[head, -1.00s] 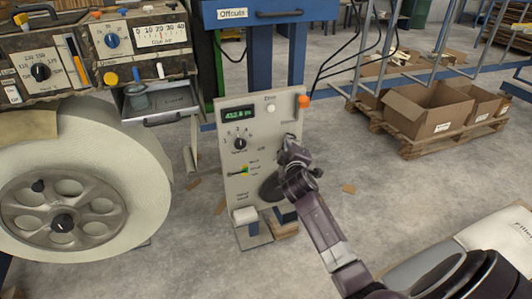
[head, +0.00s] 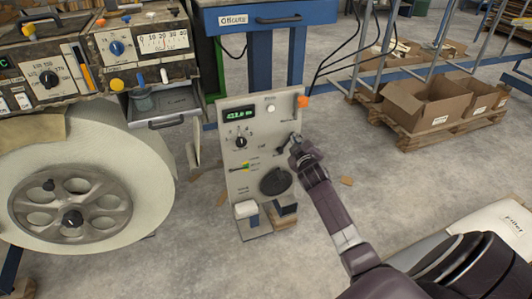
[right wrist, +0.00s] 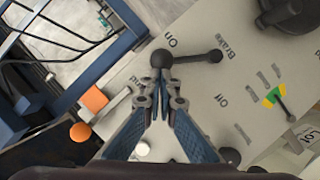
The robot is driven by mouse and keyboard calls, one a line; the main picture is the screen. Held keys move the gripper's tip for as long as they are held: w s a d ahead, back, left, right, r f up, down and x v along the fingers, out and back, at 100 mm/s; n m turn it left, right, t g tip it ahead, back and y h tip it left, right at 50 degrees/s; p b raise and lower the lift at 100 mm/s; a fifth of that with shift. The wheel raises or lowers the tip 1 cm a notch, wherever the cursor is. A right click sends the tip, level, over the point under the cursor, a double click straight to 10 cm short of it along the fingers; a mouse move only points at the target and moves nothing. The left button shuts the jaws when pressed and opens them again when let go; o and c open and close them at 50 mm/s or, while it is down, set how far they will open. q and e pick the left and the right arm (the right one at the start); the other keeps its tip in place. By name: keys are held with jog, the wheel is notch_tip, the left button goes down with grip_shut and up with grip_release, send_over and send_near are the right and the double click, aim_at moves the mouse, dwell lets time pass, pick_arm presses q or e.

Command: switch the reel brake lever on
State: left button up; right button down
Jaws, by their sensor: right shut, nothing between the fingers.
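The brake lever (right wrist: 190,57) is a dark bar with a round black knob, on a light grey panel (head: 238,190). In the right wrist view its knob end lies beside the printed "On", with "Brake" by its other end and "Off" farther away. My right gripper (right wrist: 161,103) is shut and empty, its fingertips just below the knob in that view; I cannot tell whether they touch it. In the head view the right gripper (head: 288,150) is at the panel's upper right edge and hides most of the lever. My left gripper is not in view.
The panel also carries a lit display (head: 239,114), a selector knob (head: 240,142), a small green-yellow lever (head: 241,167), a black round handle (head: 276,181) and an orange button (head: 303,102). A large reel (head: 140,160) stands left. Cardboard boxes (head: 425,108) sit on a pallet at right.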

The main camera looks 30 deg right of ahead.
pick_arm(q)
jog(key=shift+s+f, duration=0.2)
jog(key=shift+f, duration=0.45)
pick_arm(e)
jog(key=shift+d+f, duration=0.1)
jog(key=shift+s, duration=0.1)
jog(key=v, duration=1.2)
